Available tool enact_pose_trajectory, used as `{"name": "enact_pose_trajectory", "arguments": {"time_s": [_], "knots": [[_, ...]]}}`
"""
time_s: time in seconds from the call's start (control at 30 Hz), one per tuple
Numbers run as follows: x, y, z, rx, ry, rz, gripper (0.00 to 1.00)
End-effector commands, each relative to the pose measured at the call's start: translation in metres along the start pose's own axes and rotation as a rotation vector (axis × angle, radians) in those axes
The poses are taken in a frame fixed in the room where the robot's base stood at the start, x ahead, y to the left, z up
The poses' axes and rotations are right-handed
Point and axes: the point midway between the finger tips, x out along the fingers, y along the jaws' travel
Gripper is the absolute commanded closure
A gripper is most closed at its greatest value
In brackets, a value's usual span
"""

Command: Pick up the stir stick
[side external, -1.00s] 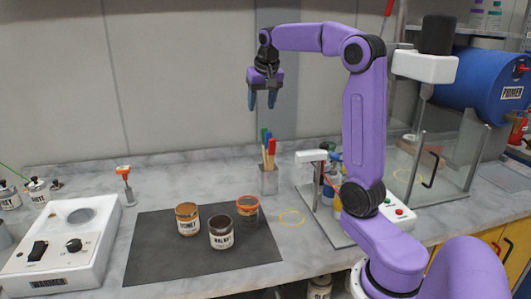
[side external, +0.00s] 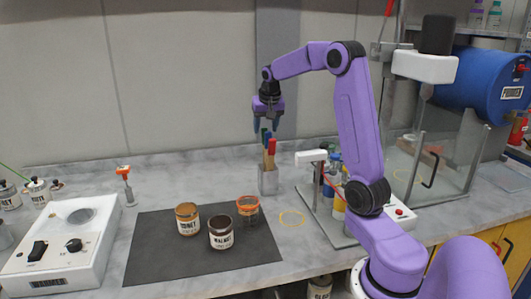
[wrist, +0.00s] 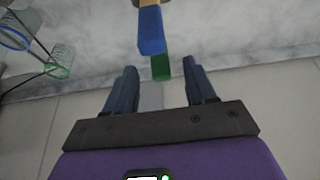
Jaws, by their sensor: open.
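Several stir sticks with coloured ends stand upright in a small grey holder (side external: 268,182) at the back of the bench. A red-ended stick (side external: 272,147) is plainest in the side view; the blue and green ends are partly hidden behind my fingers. My gripper (side external: 266,129) points down just above the sticks, open, with its fingertips close to their tops. In the wrist view, a blue-ended stick (wrist: 151,30) and a green-ended stick (wrist: 161,67) show ahead of and between the fingers of my gripper (wrist: 160,70). I cannot tell whether the fingers touch them.
Labelled cans (side external: 220,232) stand on a dark mat (side external: 160,262) left of the holder. A white warmer (side external: 60,245) is at far left. The wall is close behind.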

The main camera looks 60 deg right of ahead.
Motion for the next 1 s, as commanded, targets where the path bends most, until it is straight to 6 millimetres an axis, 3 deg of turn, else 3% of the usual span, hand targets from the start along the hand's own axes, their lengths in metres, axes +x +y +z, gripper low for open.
{"name": "enact_pose_trajectory", "arguments": {"time_s": [0.17, 0.5, 0.8, 0.97, 1.0], "knots": [[0.011, 0.0, 0.001, 0.0, -0.001, 0.001, 0.45], [0.052, 0.0, 0.001, 0.0, -0.001, 0.0, 0.45], [0.056, 0.0, 0.001, 0.0, 0.001, 0.0, 0.45], [0.056, 0.0, 0.001, 0.0, 0.001, 0.0, 0.97], [0.056, 0.0, 0.001, 0.0, 0.001, 0.0, 1.0]]}}
